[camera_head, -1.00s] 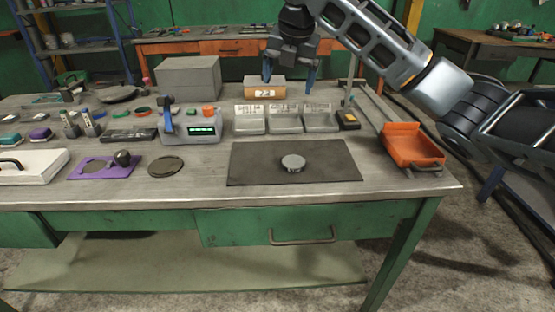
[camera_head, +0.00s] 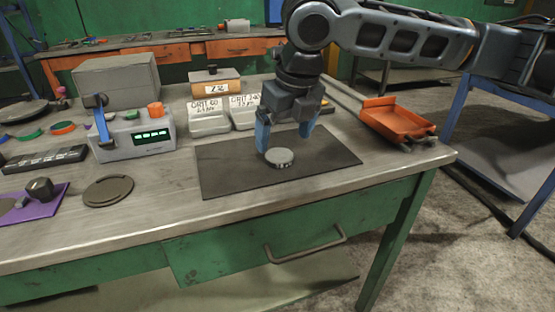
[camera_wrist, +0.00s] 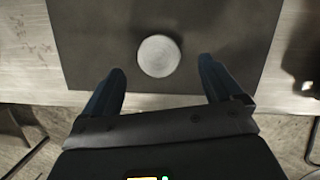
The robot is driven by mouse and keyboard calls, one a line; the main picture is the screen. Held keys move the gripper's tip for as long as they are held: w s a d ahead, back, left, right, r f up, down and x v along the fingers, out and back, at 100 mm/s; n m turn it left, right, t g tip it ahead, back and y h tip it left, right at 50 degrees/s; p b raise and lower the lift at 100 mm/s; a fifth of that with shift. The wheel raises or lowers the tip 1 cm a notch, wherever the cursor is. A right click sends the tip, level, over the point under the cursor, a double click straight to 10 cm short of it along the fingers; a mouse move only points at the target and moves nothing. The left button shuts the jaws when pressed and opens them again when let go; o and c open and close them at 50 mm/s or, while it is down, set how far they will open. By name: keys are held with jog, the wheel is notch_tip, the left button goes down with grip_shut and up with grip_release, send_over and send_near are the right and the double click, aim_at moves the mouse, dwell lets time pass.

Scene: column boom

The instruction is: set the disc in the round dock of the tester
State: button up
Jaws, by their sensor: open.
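The disc (camera_head: 280,157) is a small pale grey round piece lying flat on the dark mat (camera_head: 222,178). It also shows in the wrist view (camera_wrist: 158,56), ahead of the fingers and between their lines. My gripper (camera_head: 287,142) is open and empty, its blue fingers pointing down just above the disc; in the wrist view its fingers (camera_wrist: 160,75) are spread wider than the disc. The tester (camera_head: 140,137) is a grey box with a green lit display, a blue lever and an orange knob, left of the mat. I cannot make out its round dock clearly.
A dark round plate (camera_head: 108,191) and a purple board (camera_head: 35,203) lie at the front left. Labelled grey bins (camera_head: 208,118) stand behind the mat. An orange tray (camera_head: 398,118) is at the right. Bare tabletop shows between tester and mat.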

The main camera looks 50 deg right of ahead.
aim_at(280, 155)
jog(key=x, duration=0.4)
jog(key=shift+a+f+b, duration=0.15)
jog(key=shift+f+b, duration=0.05)
jog(key=shift+b, duration=0.1)
jog(key=shift+s, duration=0.1)
jog(key=c, duration=1.3)
jog(key=shift+c, duration=1.2)
jog(key=shift+r, duration=0.1)
